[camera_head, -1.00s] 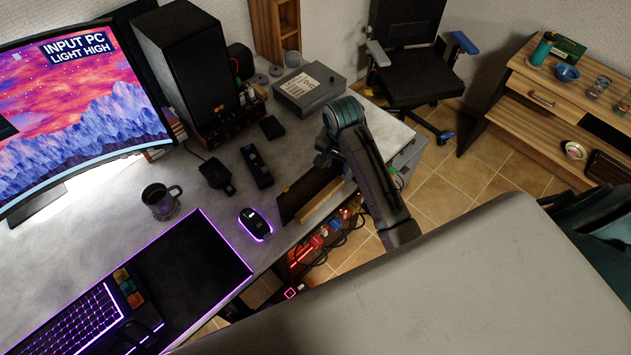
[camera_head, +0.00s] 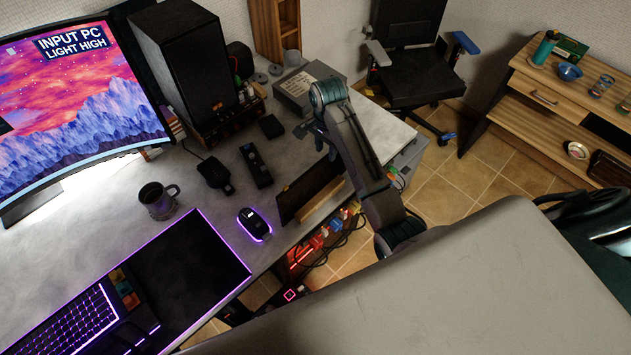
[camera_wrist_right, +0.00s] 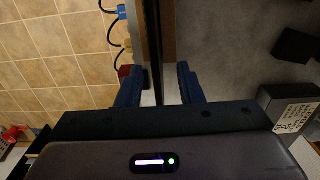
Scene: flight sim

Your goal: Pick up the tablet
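The tablet (camera_head: 308,190) is a dark, thin slab at the right edge of the grey desk, tilted against a light wooden strip. In the right wrist view the tablet (camera_wrist_right: 153,45) appears nearly edge-on as a dark upright band. My right gripper (camera_head: 320,143) is above the tablet's far end in the head view. In the wrist view the right gripper (camera_wrist_right: 160,80) is open, its two blue fingers apart with the dark band running between them. Whether either finger touches the tablet cannot be told. My left gripper is not in view.
Left of the tablet are a glowing mouse (camera_head: 254,224), a black remote-like object (camera_head: 256,166) and a mug (camera_head: 158,201). A grey box (camera_head: 296,88) stands behind the gripper. Cables and coloured plugs (camera_head: 325,238) hang below the desk edge. An office chair (camera_head: 410,75) stands beyond.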

